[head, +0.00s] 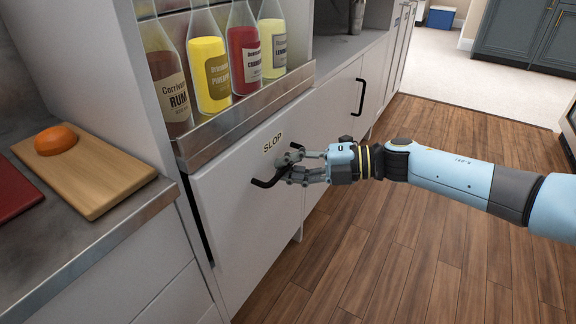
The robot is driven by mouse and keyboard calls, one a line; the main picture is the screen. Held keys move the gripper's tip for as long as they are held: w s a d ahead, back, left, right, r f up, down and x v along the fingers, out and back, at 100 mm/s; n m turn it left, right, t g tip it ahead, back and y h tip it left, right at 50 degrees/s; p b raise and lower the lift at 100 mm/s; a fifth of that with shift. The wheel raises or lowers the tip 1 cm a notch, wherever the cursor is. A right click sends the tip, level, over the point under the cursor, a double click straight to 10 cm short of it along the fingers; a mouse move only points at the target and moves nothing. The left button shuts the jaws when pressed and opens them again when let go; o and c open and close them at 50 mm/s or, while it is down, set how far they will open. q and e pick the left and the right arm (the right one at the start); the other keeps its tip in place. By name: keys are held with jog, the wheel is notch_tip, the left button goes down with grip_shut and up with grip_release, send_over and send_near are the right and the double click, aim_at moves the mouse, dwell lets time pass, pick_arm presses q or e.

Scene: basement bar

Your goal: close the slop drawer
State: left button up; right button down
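The slop drawer (235,210) is a white front panel marked "SLOP", below the steel bottle rail. A dark gap runs down its left edge, and the front stands a little out from the cabinet beside it. Its black handle (262,183) shows at the left end; the rest is partly hidden by my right gripper. My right gripper (284,168) comes in from the right, with its fingers closed around the handle. My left gripper is not in view.
Several bottles (208,62) stand in the steel rail (245,118) just above the drawer. A cutting board (95,180) with an orange piece (56,139) lies on the left counter. Another black handle (360,97) is farther along. The wooden floor (400,260) is clear.

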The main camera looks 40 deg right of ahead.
aim_at(273, 162)
jog(key=w, duration=0.1)
jog(key=w+a, duration=0.1)
jog(key=w, duration=0.1)
jog(key=shift+a+b, duration=0.15)
jog(key=shift+b, duration=0.2)
jog(key=c, duration=1.4)
grip_release()
jog(key=shift+s+d+r, duration=0.1)
jog(key=shift+s+d, duration=0.1)
jog(key=shift+d, duration=0.05)
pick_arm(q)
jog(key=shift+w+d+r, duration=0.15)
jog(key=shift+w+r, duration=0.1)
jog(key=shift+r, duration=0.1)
pick_arm(e)
jog(key=v, duration=1.1)
jog(key=shift+s+d+r, duration=0.1)
jog(key=shift+d, duration=0.05)
